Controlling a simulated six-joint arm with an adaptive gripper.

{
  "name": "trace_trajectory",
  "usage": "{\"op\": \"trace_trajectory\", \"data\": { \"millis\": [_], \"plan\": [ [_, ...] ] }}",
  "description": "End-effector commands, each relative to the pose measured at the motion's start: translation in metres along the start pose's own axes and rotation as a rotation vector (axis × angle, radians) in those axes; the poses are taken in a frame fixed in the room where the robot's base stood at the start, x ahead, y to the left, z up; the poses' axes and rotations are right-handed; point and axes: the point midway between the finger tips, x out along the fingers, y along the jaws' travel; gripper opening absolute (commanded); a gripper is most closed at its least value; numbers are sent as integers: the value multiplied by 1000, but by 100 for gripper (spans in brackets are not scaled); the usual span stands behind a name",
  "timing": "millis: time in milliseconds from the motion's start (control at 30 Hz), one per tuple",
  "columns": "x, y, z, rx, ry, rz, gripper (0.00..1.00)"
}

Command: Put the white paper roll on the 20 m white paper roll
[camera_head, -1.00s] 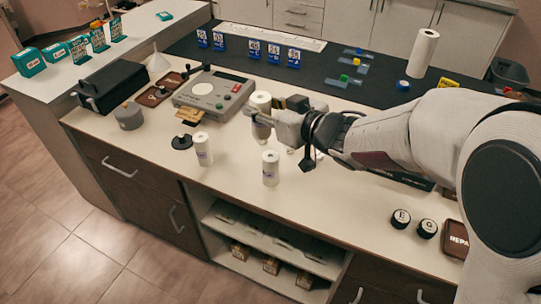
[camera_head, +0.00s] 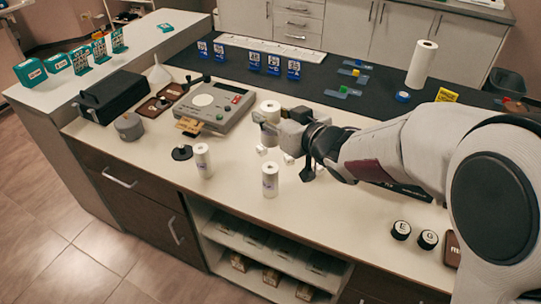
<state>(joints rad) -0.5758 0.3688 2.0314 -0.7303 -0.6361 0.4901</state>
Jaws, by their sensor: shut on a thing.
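My gripper (camera_head: 268,129) is shut on a white paper roll (camera_head: 269,108), held upright. Its top shows above the fingers, and much of its lower part is hidden by the gripper. Two white paper rolls with small labels stand upright on the pale counter, one at the left (camera_head: 202,160) and one nearer the front (camera_head: 270,180). The held roll shows above and behind the front roll in the picture, apart from it. The labels are too small to read, so I cannot tell which is the 20 m roll.
A grey device (camera_head: 212,101) stands behind the left roll, with a black disc (camera_head: 182,153) beside that roll. A taller white roll (camera_head: 422,64) stands on the dark mat at the back right. The counter right of the front roll is clear up to two round black-sided pieces (camera_head: 414,235).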

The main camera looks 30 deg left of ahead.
Motion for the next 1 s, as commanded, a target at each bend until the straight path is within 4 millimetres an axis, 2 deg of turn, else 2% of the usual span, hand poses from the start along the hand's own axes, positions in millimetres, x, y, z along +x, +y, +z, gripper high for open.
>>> {"op": "trace_trajectory", "data": {
  "millis": [300,400,867,1000],
  "plan": [
    [12,0,40,3,-4,0,7],
    [15,0,48,1,-2,0,7],
    [16,0,54,0,0,0,7],
    [18,0,61,1,-1,0,7]
  ]
}}
